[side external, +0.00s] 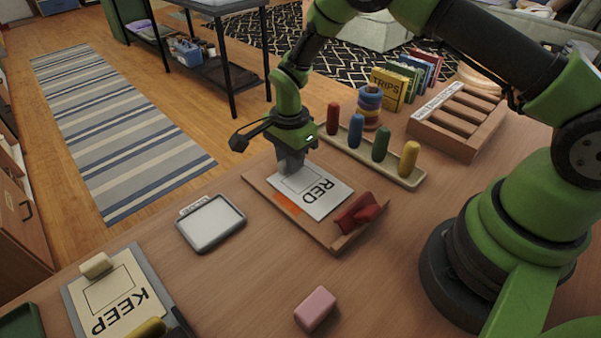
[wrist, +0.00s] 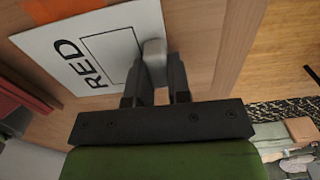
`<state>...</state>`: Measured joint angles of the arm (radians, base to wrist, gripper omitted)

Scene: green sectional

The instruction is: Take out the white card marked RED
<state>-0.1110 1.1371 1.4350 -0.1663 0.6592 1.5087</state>
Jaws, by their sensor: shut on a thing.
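The white card marked RED (side external: 318,194) lies on a wooden board (side external: 330,240), with an empty outlined square beside the word. It also shows in the wrist view (wrist: 100,38). My gripper (side external: 291,162) points down at the card's far edge. In the wrist view its fingers (wrist: 155,88) are closed on a small pale grey block (wrist: 154,56) at that edge. I cannot tell whether the block is attached to the card or rests on it. A dark red piece (side external: 358,212) sits at the card's near right corner. An orange patch (side external: 287,202) shows beside the card.
A rack of coloured pegs (side external: 398,172) stands close behind the board. A slotted wooden holder (side external: 465,120) is farther right. A grey-rimmed tray (side external: 211,223) lies left, and a KEEP card (side external: 110,295) at front left. A pink block (side external: 315,309) lies in front.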

